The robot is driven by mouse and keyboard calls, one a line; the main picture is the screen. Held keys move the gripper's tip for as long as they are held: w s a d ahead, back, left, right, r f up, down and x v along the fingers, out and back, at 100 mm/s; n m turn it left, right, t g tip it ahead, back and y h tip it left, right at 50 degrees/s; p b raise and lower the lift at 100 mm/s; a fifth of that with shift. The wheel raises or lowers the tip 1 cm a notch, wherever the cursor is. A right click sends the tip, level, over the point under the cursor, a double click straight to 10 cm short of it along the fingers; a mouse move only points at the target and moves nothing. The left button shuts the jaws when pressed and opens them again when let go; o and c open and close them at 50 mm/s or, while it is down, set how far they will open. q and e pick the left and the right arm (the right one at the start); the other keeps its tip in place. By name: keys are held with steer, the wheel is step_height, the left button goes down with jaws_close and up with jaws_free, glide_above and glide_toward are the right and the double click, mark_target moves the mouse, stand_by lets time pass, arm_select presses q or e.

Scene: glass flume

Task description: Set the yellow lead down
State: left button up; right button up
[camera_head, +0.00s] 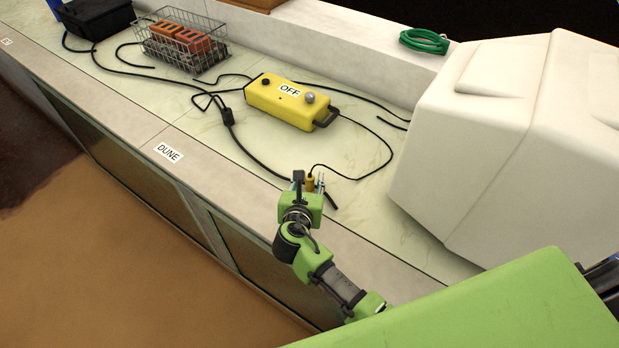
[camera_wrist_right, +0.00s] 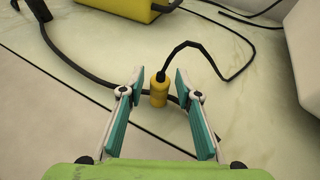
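The yellow lead's plug (camera_head: 310,184) stands roughly upright at the counter's near side, with its thin black cord looping right and back to the yellow box marked OFF (camera_head: 289,104). My right gripper (camera_head: 309,178) is over the counter with its fingers on either side of the plug. In the right wrist view the plug (camera_wrist_right: 158,92) is between the two open fingers (camera_wrist_right: 159,76), with a gap on each side. Its lower end appears to be at the counter, by a thicker black cable; exact contact is unclear. My left gripper is not in view.
A thick black cable (camera_head: 250,152) runs close by the plug. A large white block (camera_head: 490,130) stands on the right. A wire basket with orange bricks (camera_head: 182,45), a black bin (camera_head: 97,17) and a green hose coil (camera_head: 425,41) are farther back.

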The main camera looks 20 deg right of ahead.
steer(key=shift+r, duration=0.1)
steer(key=shift+s+r, duration=0.1)
steer(key=v, duration=1.1)
steer(key=shift+s+r, duration=0.3)
steer(key=shift+s+a+f, duration=0.1)
steer(key=shift+a, duration=0.1)
